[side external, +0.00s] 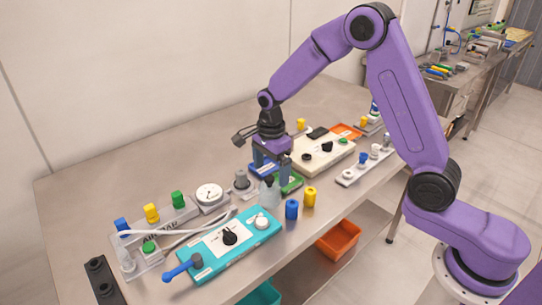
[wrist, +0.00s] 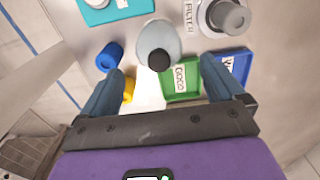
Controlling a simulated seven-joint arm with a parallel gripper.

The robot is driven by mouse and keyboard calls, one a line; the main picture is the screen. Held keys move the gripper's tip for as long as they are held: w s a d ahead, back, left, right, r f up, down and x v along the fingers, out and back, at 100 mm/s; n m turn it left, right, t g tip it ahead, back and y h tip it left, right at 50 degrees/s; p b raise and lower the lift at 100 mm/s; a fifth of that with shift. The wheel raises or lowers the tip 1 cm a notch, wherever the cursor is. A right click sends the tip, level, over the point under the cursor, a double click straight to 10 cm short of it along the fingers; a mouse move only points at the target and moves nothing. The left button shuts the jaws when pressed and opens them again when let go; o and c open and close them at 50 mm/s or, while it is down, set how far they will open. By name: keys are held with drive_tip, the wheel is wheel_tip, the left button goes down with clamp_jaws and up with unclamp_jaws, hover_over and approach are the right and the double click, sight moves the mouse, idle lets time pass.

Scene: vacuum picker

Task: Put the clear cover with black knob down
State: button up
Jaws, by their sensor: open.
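The clear cover (side external: 270,194) is a pale, see-through dome with a black knob (side external: 268,180) on top. It stands upright on the metal table, beside the green tray (side external: 291,184). The wrist view shows the cover (wrist: 158,37) from above with its knob (wrist: 159,60). My gripper (side external: 268,170) is open, its blue fingers pointing down close to the knob. In the wrist view my gripper (wrist: 161,66) has one finger on each side of the knob, with gaps visible. I cannot tell how far the fingertips are above the cover.
The green tray labelled GOOD (wrist: 182,92) and a blue tray (wrist: 236,59) lie right of the cover in the wrist view. A blue cylinder (side external: 291,209) and a yellow one (side external: 309,197) stand nearby. A teal panel (side external: 213,262) and grey filter piece (side external: 241,181) are close.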

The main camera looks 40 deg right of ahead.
drive_tip(key=shift+r, duration=2.15)
drive_tip(key=shift+s+a+r+n, duration=0.2)
drive_tip(key=shift+s+n, duration=0.1)
drive_tip(key=shift+n, duration=0.1)
drive_tip(key=s+a+r+n, duration=0.2)
drive_tip(key=s+r+n, duration=0.2)
drive_tip(key=s+n, duration=1)
drive_tip(key=s+d+n, duration=0.3)
drive_tip(key=s+n, duration=0.5)
drive_tip(key=s, duration=0.1)
drive_tip(key=s+d+n, duration=0.2)
drive_tip(key=s+n, duration=0.5)
drive_tip(key=s, duration=0.2)
drive_tip(key=shift+s+d+r+n, duration=0.35)
drive_tip(key=shift+d+n, duration=0.05)
